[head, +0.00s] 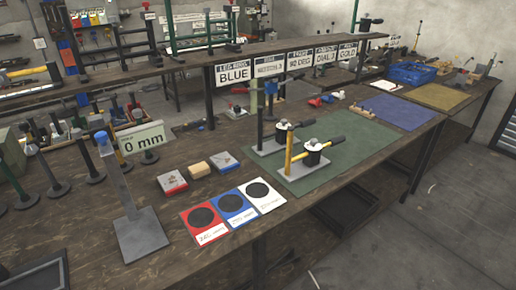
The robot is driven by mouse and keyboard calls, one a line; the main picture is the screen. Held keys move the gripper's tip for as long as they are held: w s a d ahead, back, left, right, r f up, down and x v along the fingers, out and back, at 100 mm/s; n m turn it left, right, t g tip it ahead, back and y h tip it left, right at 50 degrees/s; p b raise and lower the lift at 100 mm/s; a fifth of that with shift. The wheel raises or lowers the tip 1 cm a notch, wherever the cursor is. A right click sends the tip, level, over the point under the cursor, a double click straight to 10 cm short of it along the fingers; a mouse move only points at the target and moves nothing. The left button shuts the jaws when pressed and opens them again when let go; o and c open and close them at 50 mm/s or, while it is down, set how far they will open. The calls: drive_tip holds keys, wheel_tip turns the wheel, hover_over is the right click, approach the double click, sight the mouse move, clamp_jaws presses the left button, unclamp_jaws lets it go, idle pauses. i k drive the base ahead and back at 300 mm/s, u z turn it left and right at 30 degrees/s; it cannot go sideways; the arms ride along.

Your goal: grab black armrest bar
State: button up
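I cannot tell for sure which thing is the black armrest bar. Two rivet presses with black handles stand on the green mat (350,165): the front press (312,152) has a yellow post, and the rear press (283,133) stands just behind it. The front press's black handle (334,142) points right, as does the rear black handle (303,124). Dark horizontal bars also show on the rack (110,50) at the back left. My gripper is not in view.
Red, blue and white cards (233,222) and small boxes (198,170) lie near the front edge. A raised shelf with labels (268,66) runs behind. Floor is clear at right.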

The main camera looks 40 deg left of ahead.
sight(266, 149)
drive_tip(key=u, duration=1.35)
